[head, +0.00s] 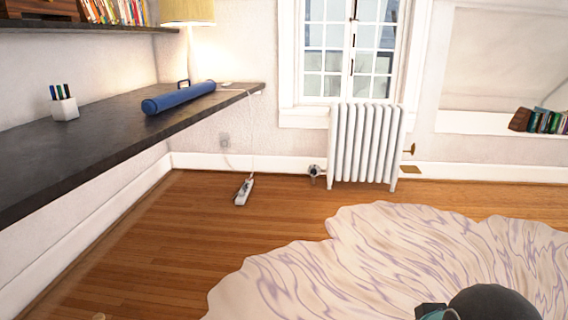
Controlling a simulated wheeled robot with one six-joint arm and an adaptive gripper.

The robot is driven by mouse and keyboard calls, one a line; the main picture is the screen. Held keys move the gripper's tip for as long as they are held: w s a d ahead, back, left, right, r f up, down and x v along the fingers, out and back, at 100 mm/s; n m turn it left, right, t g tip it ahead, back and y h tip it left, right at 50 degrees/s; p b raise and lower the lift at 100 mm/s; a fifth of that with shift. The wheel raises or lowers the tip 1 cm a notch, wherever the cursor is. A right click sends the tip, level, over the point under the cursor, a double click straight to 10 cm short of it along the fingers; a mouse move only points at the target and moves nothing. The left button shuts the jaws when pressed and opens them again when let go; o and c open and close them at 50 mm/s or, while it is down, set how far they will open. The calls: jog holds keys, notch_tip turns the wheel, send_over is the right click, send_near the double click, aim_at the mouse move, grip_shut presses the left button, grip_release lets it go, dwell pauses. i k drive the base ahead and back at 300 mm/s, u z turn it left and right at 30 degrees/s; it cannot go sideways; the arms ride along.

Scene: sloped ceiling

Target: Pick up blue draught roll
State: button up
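The blue draught roll (180,97) lies on the dark wall-mounted desk (75,148) at the left, near its far end. It is a long blue cylinder lying on its side, with a blue loop handle at its far side. Its near end points toward the left front. My gripper is not in view. A dark rounded part with a teal piece at the bottom right edge seems to be part of my arm, far from the roll.
A white pen cup (65,108) stands on the desk left of the roll. A lamp (187,13) and a book shelf (90,28) are above. A power strip (244,191) lies on the floor. A radiator (365,143) stands under the window. A wavy rug (330,262) covers the right floor.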

aim_at(151, 105)
jog(key=u, duration=0.3)
jog(key=i, duration=1.85)
jog(key=u, duration=0.5)
